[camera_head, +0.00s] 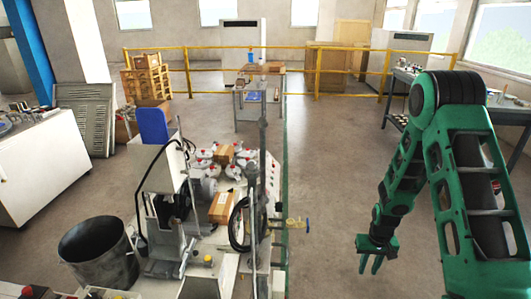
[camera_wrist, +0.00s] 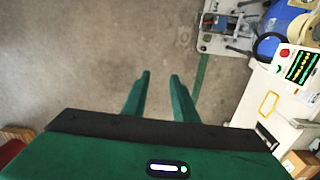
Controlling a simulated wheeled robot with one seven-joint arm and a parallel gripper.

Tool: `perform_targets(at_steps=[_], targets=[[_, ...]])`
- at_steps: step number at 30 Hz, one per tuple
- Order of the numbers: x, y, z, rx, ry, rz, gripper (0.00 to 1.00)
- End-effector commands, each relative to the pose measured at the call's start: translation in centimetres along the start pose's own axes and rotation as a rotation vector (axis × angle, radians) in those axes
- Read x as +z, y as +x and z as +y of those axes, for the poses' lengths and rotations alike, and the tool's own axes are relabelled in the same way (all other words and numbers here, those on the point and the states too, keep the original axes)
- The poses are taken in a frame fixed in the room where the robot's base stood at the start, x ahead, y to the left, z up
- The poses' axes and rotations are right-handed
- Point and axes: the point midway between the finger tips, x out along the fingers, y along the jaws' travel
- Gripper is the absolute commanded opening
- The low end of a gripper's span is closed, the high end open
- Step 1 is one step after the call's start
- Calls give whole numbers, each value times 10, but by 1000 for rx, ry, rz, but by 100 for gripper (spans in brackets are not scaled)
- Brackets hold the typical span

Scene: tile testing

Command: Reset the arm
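My green arm shows at the right of the head view, bent at a black elbow joint, with its forearm hanging down. My gripper (camera_head: 376,263) hangs over bare floor, to the right of the machine bench, with its fingers pointing down. In the wrist view my gripper (camera_wrist: 158,80) shows two green fingers with a clear gap between them. Only floor shows in that gap, and nothing is held.
A machine bench (camera_head: 228,240) with cardboard boxes (camera_head: 222,207) stands left of my gripper. A metal bucket (camera_head: 98,252) is at lower left. A yellow railing (camera_head: 215,68) crosses the back. A side table (camera_head: 399,77) stands behind my arm. The floor (camera_head: 335,150) between is clear.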

Motion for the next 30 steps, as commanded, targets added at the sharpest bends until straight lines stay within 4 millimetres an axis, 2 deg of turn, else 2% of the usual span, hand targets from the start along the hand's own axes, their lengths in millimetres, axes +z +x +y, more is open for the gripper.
perform_targets(at_steps=[1,3,8,15,24,30], targets=[[0,-23,7,8,12,7,26],[5,-49,16,18,28,7,26],[21,-108,37,40,70,6,26],[59,-187,62,59,139,5,26],[127,-267,84,61,235,-1,26],[181,-307,92,47,300,-5,26]])
